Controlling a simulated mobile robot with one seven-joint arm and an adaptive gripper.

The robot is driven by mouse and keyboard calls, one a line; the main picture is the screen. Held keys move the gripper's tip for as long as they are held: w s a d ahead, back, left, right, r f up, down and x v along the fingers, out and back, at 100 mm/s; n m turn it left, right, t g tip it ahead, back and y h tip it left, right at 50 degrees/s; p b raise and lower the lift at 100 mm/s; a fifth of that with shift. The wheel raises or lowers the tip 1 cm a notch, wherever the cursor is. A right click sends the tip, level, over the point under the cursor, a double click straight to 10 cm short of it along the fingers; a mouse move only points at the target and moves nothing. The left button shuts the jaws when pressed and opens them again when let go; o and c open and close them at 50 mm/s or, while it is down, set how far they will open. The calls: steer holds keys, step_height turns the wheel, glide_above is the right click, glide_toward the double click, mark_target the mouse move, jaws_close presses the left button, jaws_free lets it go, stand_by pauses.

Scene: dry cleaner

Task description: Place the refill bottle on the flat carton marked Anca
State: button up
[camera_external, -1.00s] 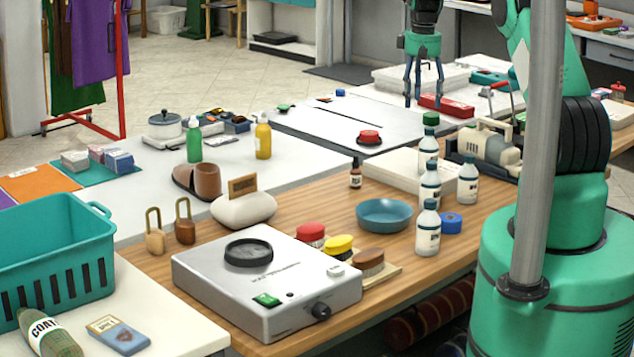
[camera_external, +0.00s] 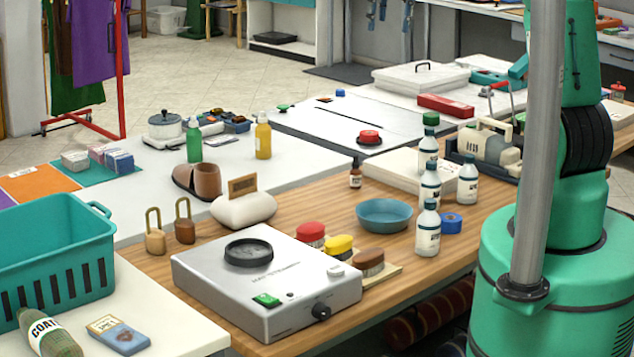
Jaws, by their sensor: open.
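Several white bottles with dark labels stand at the right of the wooden counter: a green-capped bottle (camera_external: 428,148), a dark-capped bottle (camera_external: 430,186), a front bottle (camera_external: 428,232) and a right bottle (camera_external: 468,182). I cannot tell which is the refill bottle. A small brown bottle (camera_external: 355,176) stands to their left. A flat white carton (camera_external: 393,168) lies behind and left of the white bottles, partly hidden by them. Its marking is not legible, so I cannot tell if it says Anca. My gripper is out of view; only part of my arm shows at the right.
A blue bowl (camera_external: 384,214), a blue tape roll (camera_external: 451,223) and brushes (camera_external: 340,246) sit near the bottles. A grey appliance (camera_external: 268,290) fills the front counter. A beige machine (camera_external: 488,146) stands behind right. Bare wood shows left of the bowl.

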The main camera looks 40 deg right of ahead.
steer(key=s+a+r, duration=0.7)
steer(key=s+a, duration=0.1)
steer(key=a, duration=0.1)
steer(key=s+a+t, duration=0.1)
steer(key=s+a, duration=0.4)
steer(key=s, duration=0.4)
steer(key=s+a+t, duration=0.1)
steer(key=s+a, duration=0.4)
steer(key=s, duration=0.4)
steer(key=s+a+n+t, duration=0.1)
steer(key=s+a, duration=0.4)
steer(key=s, duration=0.4)
steer(key=shift+s+a+f+y, duration=0.25)
steer(key=shift+a+y, duration=0.15)
steer(key=shift+f, duration=0.1)
step_height(320, 180, down, 9)
steer(key=b, duration=0.9)
